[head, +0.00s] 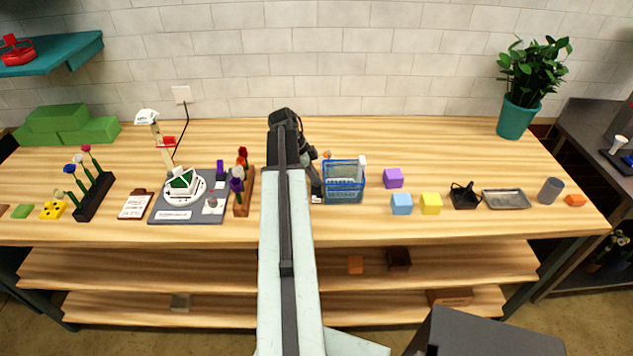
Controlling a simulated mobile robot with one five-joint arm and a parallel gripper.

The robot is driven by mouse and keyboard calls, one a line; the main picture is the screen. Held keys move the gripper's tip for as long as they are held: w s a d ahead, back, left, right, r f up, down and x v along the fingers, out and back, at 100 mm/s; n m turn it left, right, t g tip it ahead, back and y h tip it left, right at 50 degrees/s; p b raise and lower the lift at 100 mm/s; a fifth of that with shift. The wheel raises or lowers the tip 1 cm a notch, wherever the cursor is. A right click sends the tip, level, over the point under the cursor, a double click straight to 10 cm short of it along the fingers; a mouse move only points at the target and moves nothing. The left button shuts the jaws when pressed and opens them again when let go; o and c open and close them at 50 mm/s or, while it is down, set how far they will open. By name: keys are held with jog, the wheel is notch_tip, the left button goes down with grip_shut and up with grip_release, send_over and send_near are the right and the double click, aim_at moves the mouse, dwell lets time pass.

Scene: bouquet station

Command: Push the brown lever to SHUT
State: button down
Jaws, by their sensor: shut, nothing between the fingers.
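I cannot make out the brown lever; my arm covers part of the bench's middle. A small dark piece with a white label (316,199) shows just right of my arm, and its writing is too small to read. My gripper (315,182) points down beside my arm, left of the blue basket (344,192). It is dark, partly covered by the arm, and shut with nothing in it. I cannot tell whether it touches the labelled piece. A small orange-brown bit (327,155) shows right of my wrist, too small to identify.
Left of my arm stand a wooden flower holder (243,204) and a grey board (160,215) with a white round device. Right are purple (393,178), blue (401,204) and yellow blocks (431,204), a black basket (465,198) and a metal tray (506,199).

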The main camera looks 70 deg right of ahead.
jog(key=shift+w+d+r, duration=0.15)
jog(key=shift+d+r, duration=0.15)
notch_tip(320, 180, up, 6)
jog(key=p, duration=0.6)
jog(key=shift+a, duration=0.1)
jog(key=shift+f, duration=0.1)
